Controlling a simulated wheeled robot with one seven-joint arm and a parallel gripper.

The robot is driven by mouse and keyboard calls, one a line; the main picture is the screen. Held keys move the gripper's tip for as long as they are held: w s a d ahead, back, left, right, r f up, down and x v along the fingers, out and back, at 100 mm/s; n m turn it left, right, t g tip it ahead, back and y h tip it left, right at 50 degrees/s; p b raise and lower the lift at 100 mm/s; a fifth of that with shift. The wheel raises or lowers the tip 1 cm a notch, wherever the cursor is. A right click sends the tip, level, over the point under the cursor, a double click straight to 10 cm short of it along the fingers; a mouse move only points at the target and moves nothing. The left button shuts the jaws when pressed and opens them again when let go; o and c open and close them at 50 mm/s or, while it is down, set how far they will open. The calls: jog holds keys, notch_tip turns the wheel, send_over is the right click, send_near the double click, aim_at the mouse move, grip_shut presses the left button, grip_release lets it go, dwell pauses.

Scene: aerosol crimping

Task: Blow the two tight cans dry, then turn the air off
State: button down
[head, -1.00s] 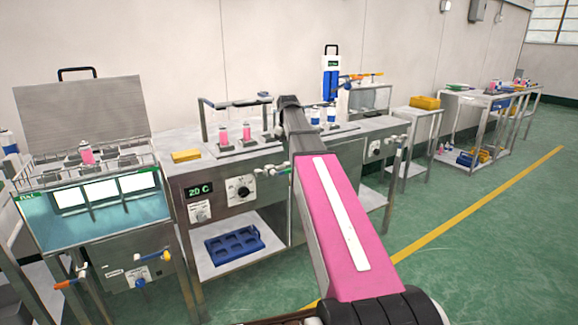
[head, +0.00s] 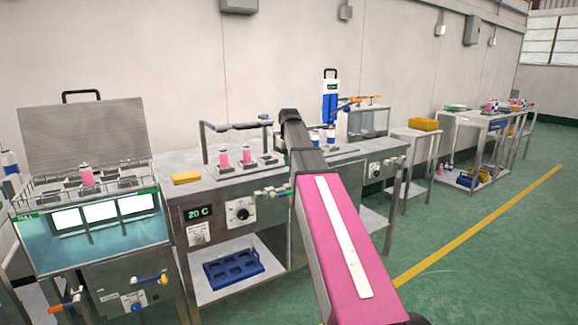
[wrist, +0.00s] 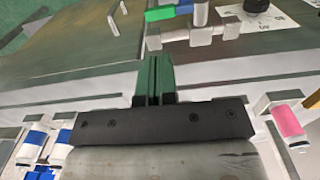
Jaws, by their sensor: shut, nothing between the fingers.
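Two pink cans, the left one (head: 223,156) and the right one (head: 246,154), stand upright in holders on the steel bench. A blue-labelled can (head: 331,136) and another beside it stand further right, partly behind my arm. A single pink can (head: 87,175) stands in the rack over the lit bath. I cannot tell which cans are the tight ones. A green-handled valve (head: 271,191) is on the bench front; it shows in the wrist view (wrist: 160,14). My gripper (wrist: 153,62) is shut and empty above the bench edge, apart from valve and cans. My arm hides it in the head view.
The bath (head: 150,232) at left has a raised lid and a yellow-handled valve (head: 163,280) below. A blue tray (head: 233,270) lies on the bench's lower shelf. A yellow block (head: 186,177) lies on the bench. Green floor is clear at right.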

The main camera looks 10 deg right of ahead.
aim_at(291, 191)
notch_tip(291, 191, down, 12)
jog(key=shift+r, duration=0.2)
jog(key=shift+d+f, duration=0.1)
jog(key=shift+f, duration=0.1)
dwell(0.7)
jog(key=shift+w+d+f, duration=0.1)
jog(key=shift+d+f, duration=0.1)
jog(key=shift+f, duration=0.45)
jog(key=shift+d+f, duration=0.1)
jog(key=shift+f, duration=0.7)
jog(key=shift+a+f, duration=0.2)
jog(key=shift+f, duration=1)
